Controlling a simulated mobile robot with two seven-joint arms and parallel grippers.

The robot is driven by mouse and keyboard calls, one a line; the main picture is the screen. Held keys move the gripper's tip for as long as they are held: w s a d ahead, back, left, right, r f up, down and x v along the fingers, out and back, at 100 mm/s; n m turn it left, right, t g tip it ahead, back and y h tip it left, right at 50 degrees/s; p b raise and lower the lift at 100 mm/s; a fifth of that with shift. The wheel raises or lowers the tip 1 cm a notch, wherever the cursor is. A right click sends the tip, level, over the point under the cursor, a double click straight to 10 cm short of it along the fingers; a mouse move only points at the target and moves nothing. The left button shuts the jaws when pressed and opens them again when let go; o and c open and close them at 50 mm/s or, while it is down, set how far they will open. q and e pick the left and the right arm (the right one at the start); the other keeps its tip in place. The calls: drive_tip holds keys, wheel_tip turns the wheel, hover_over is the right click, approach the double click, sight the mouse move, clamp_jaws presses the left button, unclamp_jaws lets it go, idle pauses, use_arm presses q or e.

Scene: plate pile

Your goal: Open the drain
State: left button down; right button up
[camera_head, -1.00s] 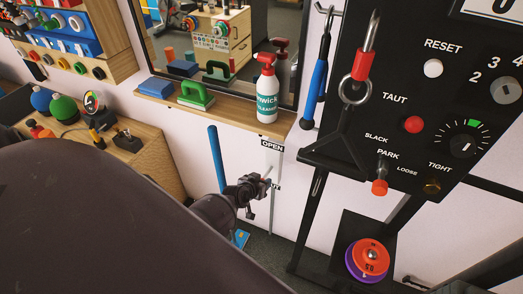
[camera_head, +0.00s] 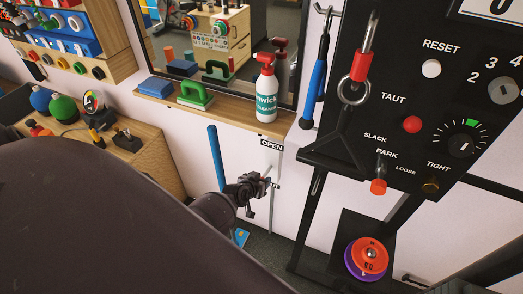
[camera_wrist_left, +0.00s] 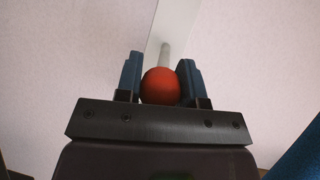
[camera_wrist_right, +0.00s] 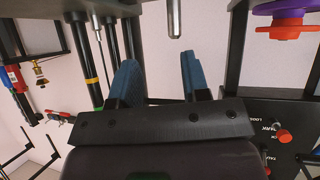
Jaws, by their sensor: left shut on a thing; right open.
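A lever with a red ball knob (camera_wrist_left: 160,86) and a pale rod shows in the left wrist view. The knob sits between the two blue finger pads of my left gripper, which is shut on it. In the head view my left gripper (camera_head: 264,183) is at the wall, below an OPEN label (camera_head: 271,143) on a pale strip. The knob is hidden there by the gripper. My right gripper (camera_wrist_right: 165,82) is open and empty in the right wrist view, below a hanging metal rod (camera_wrist_right: 174,18). It is outside the head view.
A wooden shelf (camera_head: 233,122) above holds a spray bottle (camera_head: 267,93) and a green-handled block (camera_head: 195,96). A blue pole (camera_head: 216,158) stands left of my left gripper. A black control panel (camera_head: 400,60) and orange and purple discs (camera_head: 370,257) are at the right.

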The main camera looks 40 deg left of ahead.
use_arm(q)
drive_tip(key=shift+w+d+r, duration=0.2)
drive_tip(key=shift+w+r, duration=0.05)
drive_tip(key=shift+r, duration=0.05)
use_arm(e)
drive_tip(key=shift+s, duration=0.15)
use_arm(q)
drive_tip(key=c, duration=0.8)
unclamp_jaws()
drive_tip(key=shift+f, duration=0.1)
drive_tip(key=shift+o, duration=0.2)
drive_tip(key=shift+s+a+f, duration=0.1)
drive_tip(key=shift+s, duration=0.1)
drive_tip(key=shift+s+r, duration=0.3)
drive_tip(key=shift+s, duration=0.1)
drive_tip(key=p+v, duration=0.2)
drive_tip(key=v, duration=0.7)
drive_tip(key=shift+s+r+p, duration=0.2)
drive_tip(key=shift+s+p, duration=0.1)
use_arm(e)
drive_tip(key=shift+s+d+r, duration=0.15)
drive_tip(key=shift+s+r, duration=0.05)
drive_tip(key=shift+r, duration=0.9)
